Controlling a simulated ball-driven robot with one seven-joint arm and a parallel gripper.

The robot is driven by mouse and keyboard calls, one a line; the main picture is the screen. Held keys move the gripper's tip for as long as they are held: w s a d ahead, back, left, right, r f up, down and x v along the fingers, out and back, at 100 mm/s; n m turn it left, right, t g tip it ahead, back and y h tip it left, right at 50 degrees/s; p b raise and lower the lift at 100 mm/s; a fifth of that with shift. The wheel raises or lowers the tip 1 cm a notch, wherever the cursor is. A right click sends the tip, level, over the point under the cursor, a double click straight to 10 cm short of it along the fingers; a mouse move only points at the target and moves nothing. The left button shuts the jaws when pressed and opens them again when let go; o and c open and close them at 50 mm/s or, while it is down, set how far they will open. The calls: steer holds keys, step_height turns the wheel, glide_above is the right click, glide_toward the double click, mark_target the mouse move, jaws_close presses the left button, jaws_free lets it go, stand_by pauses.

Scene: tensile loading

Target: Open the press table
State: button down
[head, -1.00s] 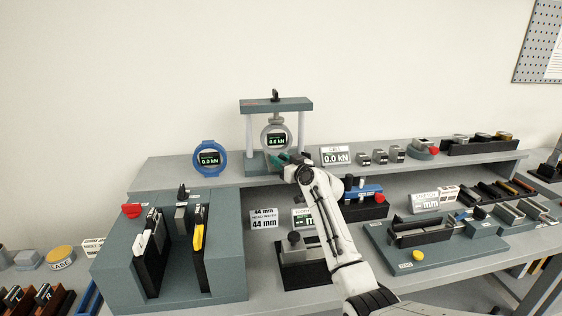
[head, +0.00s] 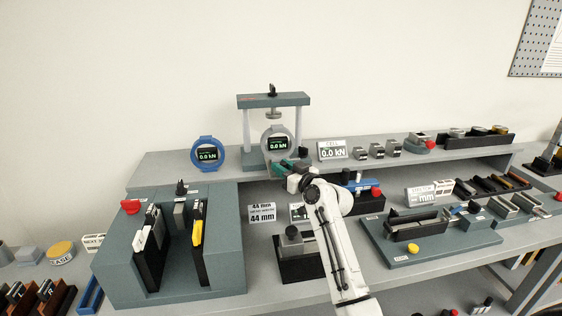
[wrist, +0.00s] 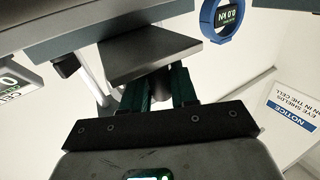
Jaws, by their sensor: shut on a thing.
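The press (head: 272,101) stands on the raised back shelf. It has a dark crossbar, two pale posts and a screw foot (head: 273,114) under the bar. A round grey gauge (head: 278,142) reading 0.0 kN stands below the foot, with a gap between them. My gripper (head: 285,166) is at the front of the press, below the gauge. In the wrist view its green fingers (wrist: 160,82) are shut on a small dark handle (wrist: 158,86) under a dark plate (wrist: 150,50), which looks like the press table. Most of the handle is hidden.
A blue ring gauge (head: 206,154) stands left of the press. A cell display (head: 332,149) and several small blocks stand right of it. A dark block with slots (head: 120,255) is front left, and a green-grey tray fixture (head: 440,245) front right.

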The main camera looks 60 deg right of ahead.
steer(key=shift+s+a, duration=1.3)
steer(key=shift+a, duration=0.25)
steer(key=c, duration=1)
jaws_free()
steer(key=b+v, duration=0.2)
steer(key=v, duration=0.8)
steer(key=shift+s+a, duration=0.1)
steer(key=shift+s, duration=0.3)
